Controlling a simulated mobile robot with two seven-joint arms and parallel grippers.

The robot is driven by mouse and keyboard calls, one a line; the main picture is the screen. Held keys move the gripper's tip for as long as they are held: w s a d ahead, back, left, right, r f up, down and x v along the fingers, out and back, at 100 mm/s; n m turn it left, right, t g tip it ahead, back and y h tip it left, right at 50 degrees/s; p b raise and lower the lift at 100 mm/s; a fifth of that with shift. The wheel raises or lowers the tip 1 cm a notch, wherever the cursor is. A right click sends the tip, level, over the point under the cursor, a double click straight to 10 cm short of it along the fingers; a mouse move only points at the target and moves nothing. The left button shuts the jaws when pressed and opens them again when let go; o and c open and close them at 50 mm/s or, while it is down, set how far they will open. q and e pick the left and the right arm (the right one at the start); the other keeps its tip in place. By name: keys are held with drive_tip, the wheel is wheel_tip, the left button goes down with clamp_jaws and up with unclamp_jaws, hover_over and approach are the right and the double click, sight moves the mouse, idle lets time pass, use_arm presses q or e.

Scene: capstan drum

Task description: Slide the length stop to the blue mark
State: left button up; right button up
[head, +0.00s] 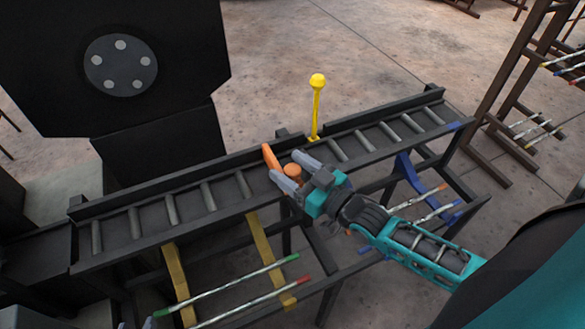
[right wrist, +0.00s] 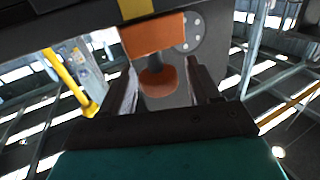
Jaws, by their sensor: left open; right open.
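The orange length stop (head: 270,157) sits across the roller conveyor, near its middle. Its round orange knob (head: 292,170) sticks out toward my right gripper (head: 287,167). The gripper is open, with one finger on each side of the knob. In the right wrist view the orange stop block (right wrist: 153,38) and the knob (right wrist: 158,82) show between the two open fingers, with a gap on either side. A blue mark (head: 454,127) is on the conveyor's near rail, close to its right end.
A yellow ball-topped lever (head: 317,105) stands at the conveyor's far side, right of the stop. Bare rollers (head: 388,132) run rightward. Below the near side are yellow brackets (head: 178,285), coloured-tipped rods (head: 240,278) and a blue bracket (head: 408,172). A dark machine stands left.

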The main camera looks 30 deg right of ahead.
drive_tip(key=shift+c, duration=0.4)
drive_tip(key=c, duration=0.3)
clamp_jaws()
drive_tip(key=shift+d, duration=0.1)
